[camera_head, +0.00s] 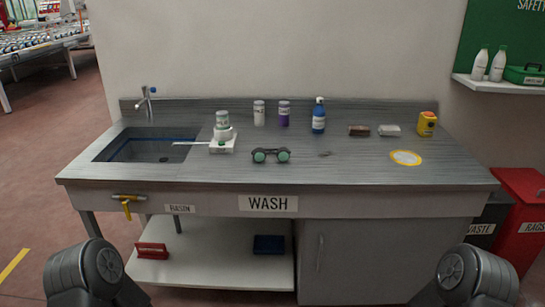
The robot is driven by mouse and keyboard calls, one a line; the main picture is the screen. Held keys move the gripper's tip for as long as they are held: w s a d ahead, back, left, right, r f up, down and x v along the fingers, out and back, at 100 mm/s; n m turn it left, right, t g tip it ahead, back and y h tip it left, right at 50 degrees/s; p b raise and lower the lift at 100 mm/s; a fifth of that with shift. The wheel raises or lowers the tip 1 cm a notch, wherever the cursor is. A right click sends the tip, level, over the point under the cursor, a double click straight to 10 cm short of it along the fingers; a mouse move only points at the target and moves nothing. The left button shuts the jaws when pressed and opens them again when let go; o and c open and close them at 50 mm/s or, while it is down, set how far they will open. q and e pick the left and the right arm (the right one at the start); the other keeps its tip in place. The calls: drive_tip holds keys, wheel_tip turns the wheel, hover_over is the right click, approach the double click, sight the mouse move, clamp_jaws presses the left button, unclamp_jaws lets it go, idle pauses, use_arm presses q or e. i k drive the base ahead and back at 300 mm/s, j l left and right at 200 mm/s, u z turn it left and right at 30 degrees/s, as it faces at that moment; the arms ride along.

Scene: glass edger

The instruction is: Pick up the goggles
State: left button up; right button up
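The goggles (271,155) have dark frames and round green lenses. They lie on the grey metal worktop (350,178), near its middle, behind the WASH label. Parts of my two arms show at the bottom left and bottom right corners, in front of the bench. Neither of my grippers shows in the head view, and nothing touches the goggles.
A white scale (223,144) with a jar stands left of the goggles, beside the sink (150,146). A yellow-rimmed disc (406,158) lies right. The worktop's front is clear.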

sight(283, 153)
drive_tip(key=i+j, duration=1)
drive_tip(key=z, duration=1.25)
drive_tip(key=j, duration=0.1)
